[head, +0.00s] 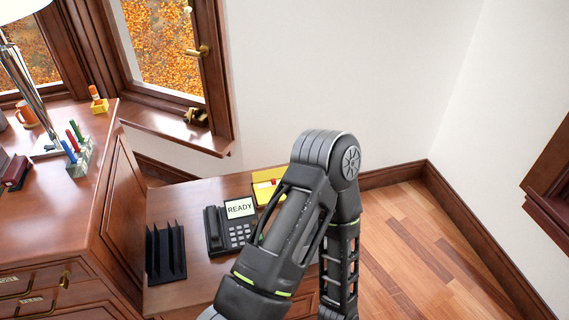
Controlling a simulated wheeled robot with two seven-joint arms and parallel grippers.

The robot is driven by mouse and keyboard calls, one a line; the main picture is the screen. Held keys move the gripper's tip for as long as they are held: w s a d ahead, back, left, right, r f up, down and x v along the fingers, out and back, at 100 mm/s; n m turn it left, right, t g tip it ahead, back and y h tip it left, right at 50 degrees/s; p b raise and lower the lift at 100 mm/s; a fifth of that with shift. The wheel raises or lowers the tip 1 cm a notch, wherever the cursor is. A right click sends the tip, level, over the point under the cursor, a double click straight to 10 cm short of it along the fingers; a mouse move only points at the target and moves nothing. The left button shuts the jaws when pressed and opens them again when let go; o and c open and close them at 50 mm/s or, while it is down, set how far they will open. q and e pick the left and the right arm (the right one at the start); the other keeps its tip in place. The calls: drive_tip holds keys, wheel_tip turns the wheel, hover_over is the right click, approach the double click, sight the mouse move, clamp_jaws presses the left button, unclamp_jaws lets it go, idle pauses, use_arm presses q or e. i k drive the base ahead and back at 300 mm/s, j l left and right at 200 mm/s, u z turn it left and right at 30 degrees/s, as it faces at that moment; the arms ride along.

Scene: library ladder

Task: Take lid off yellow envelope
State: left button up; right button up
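A yellow flat thing (264,193), which looks like the yellow envelope, lies on the lower brown cabinet top behind the telephone. A small red piece (274,182) shows on it; I cannot tell whether this is the lid. My own arm hides its right part. That arm rises from the bottom centre, bends at the top and goes down on the right of the low cabinet. Its gripper is below the picture edge. My other gripper is not in view either.
A black telephone (214,232) with a READY screen (240,208) and a black file rack (166,254) stand on the low cabinet top (190,285). The higher desk (95,195) at left holds colored pens, an orange mug (26,115) and a lamp. The wooden floor (430,260) at right is clear.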

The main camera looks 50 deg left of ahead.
sight(273, 183)
drive_tip(key=i+l+u, duration=0.2)
drive_tip(key=i+u, duration=0.2)
drive_tip(key=i+l+u, duration=0.35)
drive_tip(key=i, duration=0.2)
